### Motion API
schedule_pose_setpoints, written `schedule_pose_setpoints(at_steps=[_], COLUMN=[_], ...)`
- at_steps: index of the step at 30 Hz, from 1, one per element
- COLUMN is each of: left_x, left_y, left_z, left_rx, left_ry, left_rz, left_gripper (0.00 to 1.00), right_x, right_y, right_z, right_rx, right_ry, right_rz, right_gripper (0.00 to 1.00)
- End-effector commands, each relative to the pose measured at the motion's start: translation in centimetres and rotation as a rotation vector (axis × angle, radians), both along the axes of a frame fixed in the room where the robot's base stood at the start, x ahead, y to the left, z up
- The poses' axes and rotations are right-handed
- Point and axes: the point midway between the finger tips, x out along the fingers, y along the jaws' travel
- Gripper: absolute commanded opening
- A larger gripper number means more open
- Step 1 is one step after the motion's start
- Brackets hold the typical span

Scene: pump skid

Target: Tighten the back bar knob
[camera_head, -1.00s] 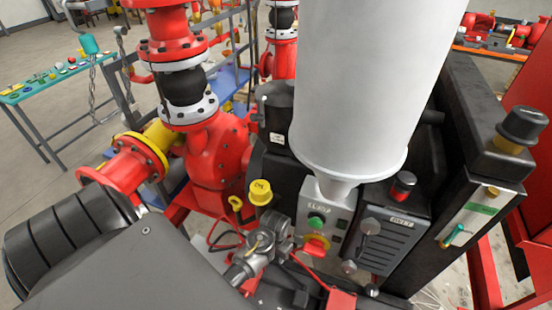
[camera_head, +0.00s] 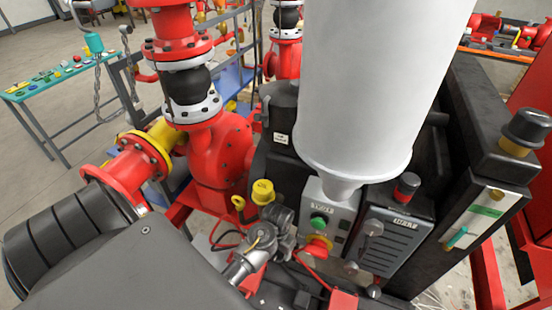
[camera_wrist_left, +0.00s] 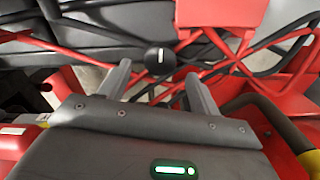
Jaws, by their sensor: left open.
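In the left wrist view, my left gripper (camera_wrist_left: 157,74) is open, with its two grey fingers apart. A round black knob (camera_wrist_left: 159,58) with a short white mark shows between and just beyond the fingertips. No contact with it is visible, and the depth gap is hard to judge. In the head view, a black knob on a brass collar (camera_head: 523,126) stands on the dark block at the right. I cannot tell which of these is the back bar knob. My left fingertips cannot be made out clearly in the head view. My right gripper is not seen.
A large white cylinder (camera_head: 372,90) blocks the middle of the head view. Below it is a control box (camera_head: 322,210) with a green button. Red flanged piping (camera_head: 218,155) stands left. Black cables and red frame bars crowd the wrist view.

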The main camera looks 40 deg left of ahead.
Motion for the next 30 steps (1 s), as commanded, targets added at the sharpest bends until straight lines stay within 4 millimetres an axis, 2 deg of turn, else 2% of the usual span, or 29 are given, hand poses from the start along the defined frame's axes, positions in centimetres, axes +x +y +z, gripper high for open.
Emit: schedule_pose_setpoints(at_steps=[6, 13, 23, 26, 30], left_x=[0.6, 0.6, 0.6, 0.4, 0.1], left_y=[-0.6, -0.8, -0.7, -0.7, -0.3], left_z=[3.1, 4.4, 4.4, 3.8, 1.9], left_rx=[0.001, 0.001, 0.001, 0.0, 0.0], left_ry=[-0.004, 0.001, 0.004, 0.006, 0.007], left_rz=[-0.014, -0.018, -0.016, -0.013, -0.006], left_gripper=[0.63, 0.63, 0.63, 0.63, 0.63], right_x=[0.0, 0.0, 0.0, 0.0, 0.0], right_y=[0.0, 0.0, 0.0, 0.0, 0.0], right_z=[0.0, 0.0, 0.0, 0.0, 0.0], right_rx=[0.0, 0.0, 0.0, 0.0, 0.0], right_ry=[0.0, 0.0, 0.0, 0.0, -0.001], right_rz=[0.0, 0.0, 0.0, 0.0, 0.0], right_gripper=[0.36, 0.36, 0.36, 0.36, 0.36])
